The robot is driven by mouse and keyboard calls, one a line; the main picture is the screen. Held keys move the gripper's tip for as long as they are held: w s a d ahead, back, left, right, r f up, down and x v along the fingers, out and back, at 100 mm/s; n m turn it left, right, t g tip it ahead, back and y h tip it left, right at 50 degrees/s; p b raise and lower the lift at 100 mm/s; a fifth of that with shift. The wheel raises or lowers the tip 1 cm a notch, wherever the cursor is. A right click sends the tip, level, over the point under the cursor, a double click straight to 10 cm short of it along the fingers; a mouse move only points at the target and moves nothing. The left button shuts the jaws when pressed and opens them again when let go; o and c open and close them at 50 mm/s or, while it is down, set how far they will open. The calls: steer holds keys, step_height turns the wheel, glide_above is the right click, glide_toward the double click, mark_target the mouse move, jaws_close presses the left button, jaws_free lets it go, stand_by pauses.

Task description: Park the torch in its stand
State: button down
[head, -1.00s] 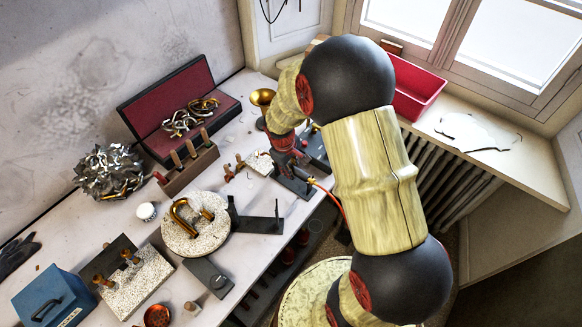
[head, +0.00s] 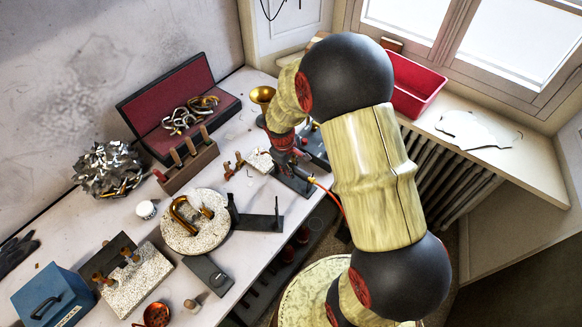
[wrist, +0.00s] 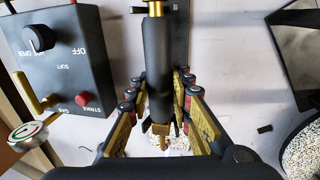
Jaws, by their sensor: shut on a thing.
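My gripper (wrist: 158,90) is shut on the torch (wrist: 159,62), a black cylinder with a brass neck at the top of the wrist view. In the head view my gripper (head: 287,160) is low over the far right of the bench, and my arm partly hides it. A dark base plate (head: 294,184), which looks like the torch stand, lies right below it. A dark plate (wrist: 181,32) also shows behind the torch in the wrist view. I cannot tell whether the torch touches or rests in the stand.
A black control box (wrist: 60,55) with knob and red button stands left of the torch in the wrist view, near a gauge (wrist: 27,133). A dark L-shaped bracket (head: 262,224) and round speckled pad (head: 205,238) stand nearby. An orange-red hose (head: 333,197) hangs beside my arm.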

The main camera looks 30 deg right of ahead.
steer(key=c, duration=1.5)
jaws_free()
steer(key=shift+c, duration=0.2)
steer(key=shift+o, duration=0.3)
steer(key=o, duration=0.4)
steer(key=shift+o, duration=0.3)
steer(key=shift+r, duration=0.2)
steer(key=shift+r+p, duration=3)
steer(key=shift+r, duration=0.9)
steer(key=shift+s+f, duration=0.1)
